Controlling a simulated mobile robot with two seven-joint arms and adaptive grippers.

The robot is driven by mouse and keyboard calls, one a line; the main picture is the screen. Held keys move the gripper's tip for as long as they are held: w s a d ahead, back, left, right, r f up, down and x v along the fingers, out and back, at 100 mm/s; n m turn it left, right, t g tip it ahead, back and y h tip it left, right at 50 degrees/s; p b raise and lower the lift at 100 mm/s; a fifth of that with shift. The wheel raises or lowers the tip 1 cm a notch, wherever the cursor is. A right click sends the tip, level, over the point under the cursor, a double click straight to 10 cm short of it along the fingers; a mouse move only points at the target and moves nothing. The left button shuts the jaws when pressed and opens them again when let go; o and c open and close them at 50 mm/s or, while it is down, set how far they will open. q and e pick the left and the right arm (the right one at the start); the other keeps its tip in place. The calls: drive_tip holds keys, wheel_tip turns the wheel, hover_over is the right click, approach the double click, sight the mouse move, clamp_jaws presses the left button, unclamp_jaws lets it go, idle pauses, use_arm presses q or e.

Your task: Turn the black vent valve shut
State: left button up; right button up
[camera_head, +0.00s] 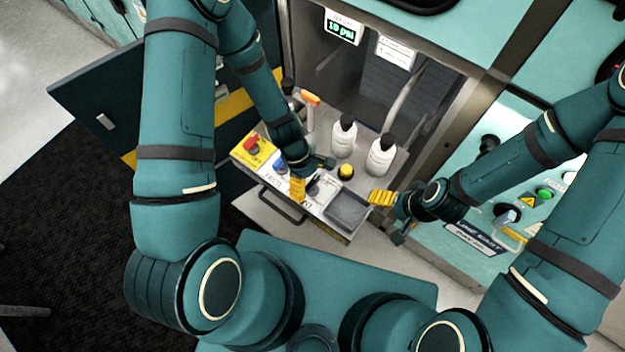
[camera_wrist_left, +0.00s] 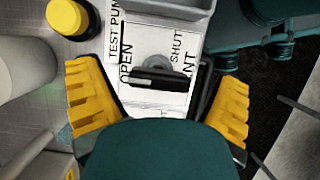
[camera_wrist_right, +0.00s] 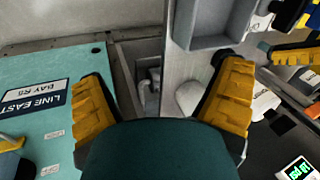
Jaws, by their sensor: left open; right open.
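The black vent valve (camera_head: 313,187) is on a white labelled plate on the pulled-out shelf. In the left wrist view its black bar handle (camera_wrist_left: 160,79) lies crosswise, one end by the word OPEN; the word SHUT is printed above the handle. My left gripper (camera_head: 311,177) is over the valve, open, with a yellow finger on each side of the handle. I cannot tell whether either finger touches it. My right gripper (camera_head: 390,217) is open and empty, right of the shelf's grey tray.
A red valve (camera_head: 251,144), a blue valve (camera_head: 281,165) and a yellow knob (camera_head: 346,171) stand near the vent valve. Two white bottles (camera_head: 343,138) are behind. The grey tray (camera_head: 349,207) is empty. A display (camera_head: 342,27) reads 10 psi.

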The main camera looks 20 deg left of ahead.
use_arm(q)
drive_tip(key=shift+c, duration=0.2)
drive_tip(key=c, duration=1.2)
drive_tip(key=shift+o, duration=0.2)
drive_tip(key=shift+m, duration=0.3)
drive_tip(key=m+g+p, duration=0.1)
drive_tip(key=m, duration=0.1)
drive_tip(key=shift+r+m+y, duration=0.1)
drive_tip(key=shift+m+y, duration=0.2)
drive_tip(key=m+g+y, duration=0.1)
drive_tip(key=m, duration=0.3)
drive_tip(key=shift+m+p, duration=0.3)
drive_tip(key=m+y, duration=0.1)
drive_tip(key=m, duration=0.1)
drive_tip(key=m+y, duration=0.1)
drive_tip(key=m, duration=0.2)
drive_tip(key=shift+g, duration=0.4)
drive_tip(key=m+y, duration=0.2)
drive_tip(key=m, duration=0.3)
drive_tip(key=shift+b, duration=0.4)
